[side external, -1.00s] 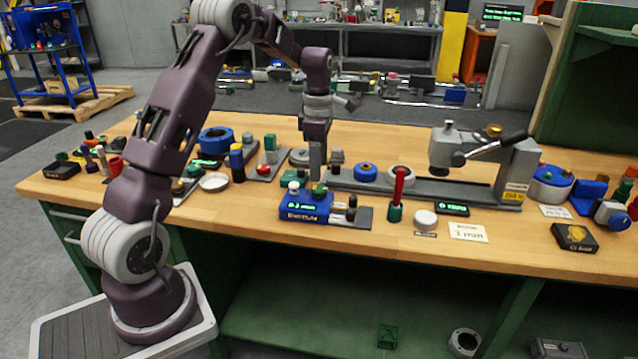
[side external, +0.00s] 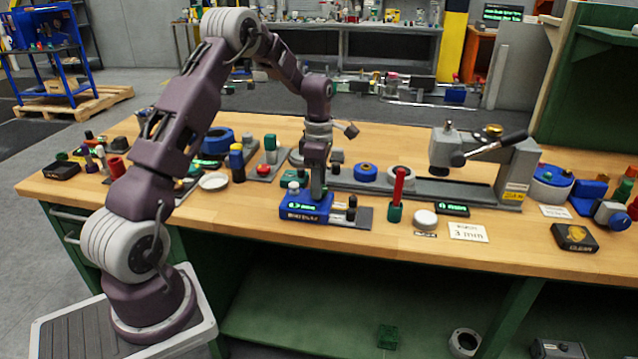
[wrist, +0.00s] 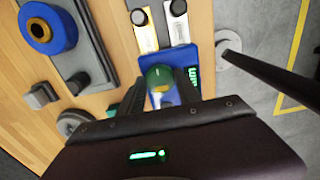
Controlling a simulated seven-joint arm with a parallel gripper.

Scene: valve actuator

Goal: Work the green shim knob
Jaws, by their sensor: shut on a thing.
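The green shim knob (wrist: 158,74) stands on top of the blue box (wrist: 181,58) in the wrist view. My gripper (wrist: 160,88) has a dark finger on each side of the knob and is shut on it. In the side external view my gripper (side external: 317,192) points straight down at the top of the blue box (side external: 300,213), which has a lit green display. The knob is mostly hidden behind the fingers there.
A grey plate with dark and light pegs (side external: 351,208) adjoins the box on the right. A grey lever press (side external: 485,160) is behind.

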